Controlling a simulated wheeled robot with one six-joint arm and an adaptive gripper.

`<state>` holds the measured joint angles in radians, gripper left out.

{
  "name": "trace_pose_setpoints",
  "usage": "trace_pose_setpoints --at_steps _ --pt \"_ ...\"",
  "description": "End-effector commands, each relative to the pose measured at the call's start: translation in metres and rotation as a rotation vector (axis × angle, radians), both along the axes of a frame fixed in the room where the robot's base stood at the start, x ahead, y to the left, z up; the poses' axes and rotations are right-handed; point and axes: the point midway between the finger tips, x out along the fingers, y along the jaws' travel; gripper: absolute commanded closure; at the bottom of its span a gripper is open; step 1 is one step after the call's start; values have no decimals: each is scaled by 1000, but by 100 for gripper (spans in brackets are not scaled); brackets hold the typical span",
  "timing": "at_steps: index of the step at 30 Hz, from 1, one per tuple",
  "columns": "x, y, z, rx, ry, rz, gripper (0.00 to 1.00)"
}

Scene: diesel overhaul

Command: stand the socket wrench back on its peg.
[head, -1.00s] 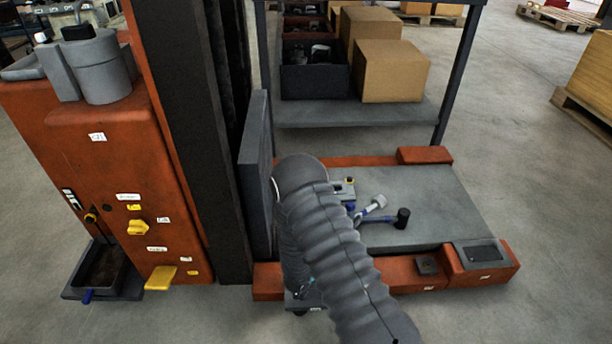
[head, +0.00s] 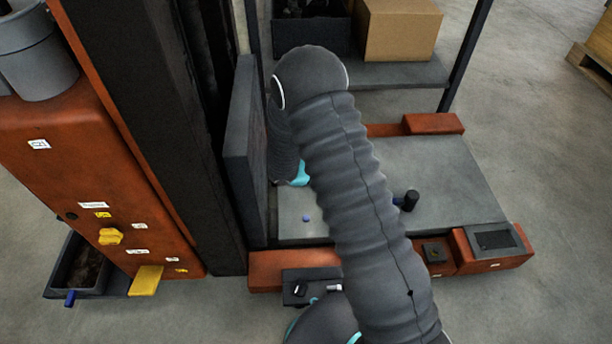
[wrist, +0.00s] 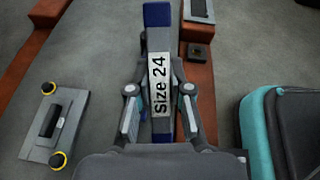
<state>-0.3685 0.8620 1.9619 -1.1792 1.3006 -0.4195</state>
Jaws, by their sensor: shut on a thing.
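My gripper (wrist: 160,112) is shut on the socket wrench (wrist: 158,42) in the wrist view. A small black square block (head: 437,251) sits on the orange front beam (head: 290,268). A black square block (wrist: 197,52) also shows beside the wrench in the wrist view. I cannot make out a peg for certain.
The dark mast (head: 150,110) and upright plate (head: 245,160) stand left. A box (head: 400,30) is on the shelf behind.

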Motion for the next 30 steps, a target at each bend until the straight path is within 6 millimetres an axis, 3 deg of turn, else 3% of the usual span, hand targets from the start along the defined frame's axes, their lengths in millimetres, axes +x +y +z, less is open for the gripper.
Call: trace_pose_setpoints --at_steps 6,12,15,23,30 --pt "-1 58 -15 482 -25 -108 100" --pt "16 115 -11 713 -40 -133 100" --pt "23 131 -6 763 -44 -140 100" --pt "26 141 -11 788 -44 -145 100" --pt "26 140 -34 786 -43 -145 100"
